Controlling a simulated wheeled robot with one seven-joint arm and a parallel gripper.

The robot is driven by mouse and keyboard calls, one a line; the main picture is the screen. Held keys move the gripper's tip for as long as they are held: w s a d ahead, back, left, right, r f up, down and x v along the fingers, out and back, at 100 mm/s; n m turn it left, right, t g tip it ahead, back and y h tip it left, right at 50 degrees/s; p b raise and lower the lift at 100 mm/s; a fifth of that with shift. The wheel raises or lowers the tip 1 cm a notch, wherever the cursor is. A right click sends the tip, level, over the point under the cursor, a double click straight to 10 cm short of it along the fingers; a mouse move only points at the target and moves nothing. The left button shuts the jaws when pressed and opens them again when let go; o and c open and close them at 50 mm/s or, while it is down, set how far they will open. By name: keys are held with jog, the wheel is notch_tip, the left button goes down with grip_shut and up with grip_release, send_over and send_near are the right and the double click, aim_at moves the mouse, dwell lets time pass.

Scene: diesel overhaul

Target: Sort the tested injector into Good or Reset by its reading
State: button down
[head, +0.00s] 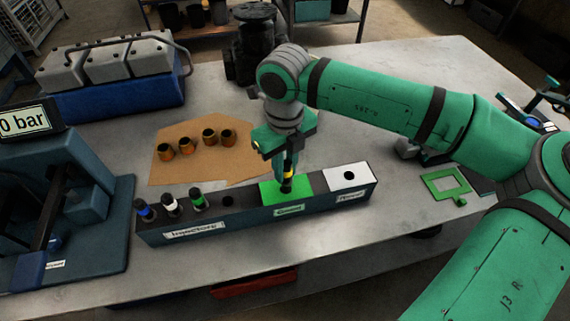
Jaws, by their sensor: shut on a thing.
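My green gripper (284,160) points down over the long dark rack (230,226) and is shut on a dark injector with a yellow band (288,175). The injector is upright at the green section (270,188) of the rack, its lower end at the hole there; I cannot tell how deep it sits. Three injectors with blue (146,211), white (170,204) and green (198,199) bands stand in the left part, labelled Injectors. A display (25,121) at the left edge reads "0 bar", its left side cut off.
The blue tester (70,215) stands at the left. Several copper-coloured sleeves (209,137) lie on brown cardboard (238,165) behind the rack. A grey and blue engine block (115,70) is at back left. A green frame (446,187) lies right of the rack.

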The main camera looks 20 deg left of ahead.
aim_at(285, 162)
jog(key=shift+w+f, duration=0.1)
jog(key=shift+f, duration=0.35)
dwell(0.5)
jog(key=shift+f, duration=1.3)
jog(key=c, duration=1.1)
grip_release()
jog(key=shift+r, duration=3.5)
